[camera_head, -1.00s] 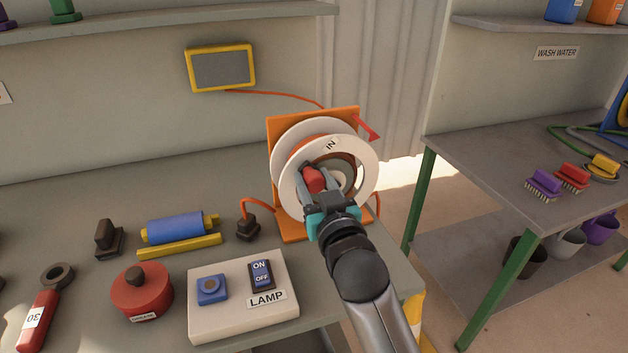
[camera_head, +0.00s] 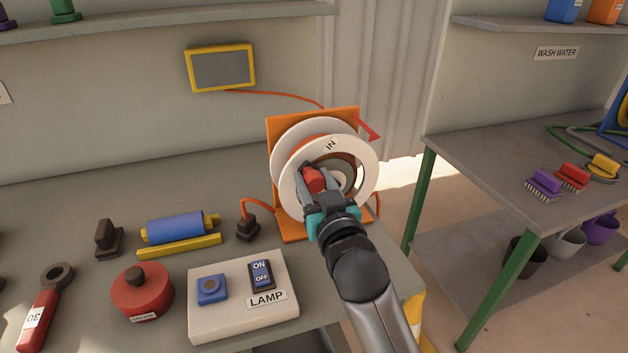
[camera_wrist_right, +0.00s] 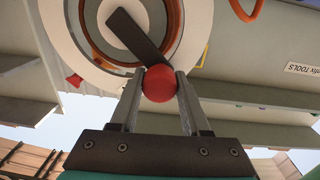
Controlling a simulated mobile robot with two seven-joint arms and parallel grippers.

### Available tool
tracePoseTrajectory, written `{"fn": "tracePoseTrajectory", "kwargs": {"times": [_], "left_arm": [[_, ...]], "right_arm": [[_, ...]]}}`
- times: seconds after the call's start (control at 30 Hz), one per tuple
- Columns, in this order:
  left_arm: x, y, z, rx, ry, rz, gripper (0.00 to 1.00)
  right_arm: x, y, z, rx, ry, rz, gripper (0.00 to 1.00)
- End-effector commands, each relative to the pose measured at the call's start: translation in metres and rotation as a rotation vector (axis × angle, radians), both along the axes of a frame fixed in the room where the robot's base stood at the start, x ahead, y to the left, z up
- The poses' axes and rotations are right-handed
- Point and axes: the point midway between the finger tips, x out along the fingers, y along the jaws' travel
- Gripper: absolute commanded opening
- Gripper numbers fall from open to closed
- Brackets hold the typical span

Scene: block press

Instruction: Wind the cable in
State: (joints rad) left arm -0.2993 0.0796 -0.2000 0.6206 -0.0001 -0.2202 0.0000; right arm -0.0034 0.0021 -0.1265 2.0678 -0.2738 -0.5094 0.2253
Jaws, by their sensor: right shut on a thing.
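The cable reel (camera_head: 289,160) has white round flanges, one marked IN, on an orange stand (camera_head: 276,128). Orange cable is wound between the flanges. My right gripper (camera_head: 313,180) is shut on the reel's red crank knob (camera_head: 316,183). In the right wrist view the red knob (camera_wrist_right: 159,83) sits between the two fingers, at the end of a dark crank arm (camera_wrist_right: 134,36). An orange cable (camera_head: 262,95) runs from the reel to a yellow-framed panel (camera_head: 221,68) on the wall. Another orange cable end enters a dark plug (camera_head: 247,228) on the bench. My left gripper is not in view.
A second table (camera_head: 470,160) with brushes is at the right, across a gap.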

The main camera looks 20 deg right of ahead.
Motion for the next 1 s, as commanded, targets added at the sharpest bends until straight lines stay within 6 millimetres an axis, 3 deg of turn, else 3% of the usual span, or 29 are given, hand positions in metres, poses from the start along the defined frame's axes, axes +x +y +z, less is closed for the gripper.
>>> {"fn": "tracePoseTrajectory", "kwargs": {"times": [0.27, 1.0], "left_arm": [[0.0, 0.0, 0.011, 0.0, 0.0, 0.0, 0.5], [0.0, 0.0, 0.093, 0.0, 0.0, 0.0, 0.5]], "right_arm": [[0.0, -0.003, 0.004, 0.05, 0.004, -0.002, 0.0], [0.002, -0.042, 0.025, 0.614, 0.023, -0.004, 0.0]]}}
